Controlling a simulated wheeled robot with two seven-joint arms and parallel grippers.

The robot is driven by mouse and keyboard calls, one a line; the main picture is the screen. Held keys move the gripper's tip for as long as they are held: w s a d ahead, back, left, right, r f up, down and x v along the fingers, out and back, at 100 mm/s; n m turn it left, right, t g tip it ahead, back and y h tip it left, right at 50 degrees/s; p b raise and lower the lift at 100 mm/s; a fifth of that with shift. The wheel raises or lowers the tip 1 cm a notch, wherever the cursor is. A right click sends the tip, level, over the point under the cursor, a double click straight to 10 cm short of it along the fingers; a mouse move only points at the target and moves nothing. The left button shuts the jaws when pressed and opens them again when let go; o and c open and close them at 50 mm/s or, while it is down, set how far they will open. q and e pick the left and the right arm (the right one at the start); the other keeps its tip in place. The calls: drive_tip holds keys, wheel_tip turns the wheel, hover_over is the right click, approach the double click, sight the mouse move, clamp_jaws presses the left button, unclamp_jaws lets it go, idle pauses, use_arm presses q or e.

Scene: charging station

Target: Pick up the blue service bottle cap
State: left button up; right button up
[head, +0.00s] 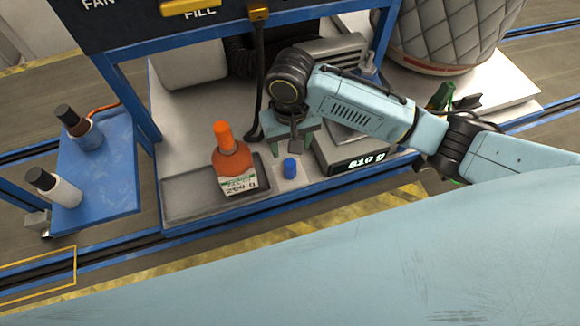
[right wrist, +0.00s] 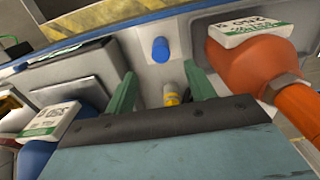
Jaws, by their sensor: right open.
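The blue service bottle cap (head: 290,168) stands on the light bench top between the orange bottle and the scale. It also shows in the right wrist view (right wrist: 160,49), beyond the fingertips and roughly midway between them. My right gripper (head: 290,148) is open and just behind the cap, with its green fingers pointing down. In the right wrist view its two fingers (right wrist: 162,90) are spread wide, with no cap between them. A small brass-coloured fitting (right wrist: 171,97) shows in the gap. My left gripper is not in view.
An orange bottle (head: 233,160) stands left of the cap on a dark tray (head: 185,196). A scale reading 810 g (head: 361,162) is close on the right. A blue shelf (head: 100,165) holds two dark-capped bottles. A blue frame post (head: 128,95) rises at the left.

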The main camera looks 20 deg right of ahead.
sight(290, 163)
wheel_tip(290, 163, down, 11)
drive_tip(key=shift+w+f+b, duration=0.1)
drive_tip(key=shift+b, duration=0.75)
drive_tip(key=shift+c, duration=0.2)
drive_tip(key=c, duration=1)
wheel_tip(290, 163, up, 10)
drive_tip(key=shift+r+p, duration=0.1)
drive_tip(key=shift+p, duration=0.75)
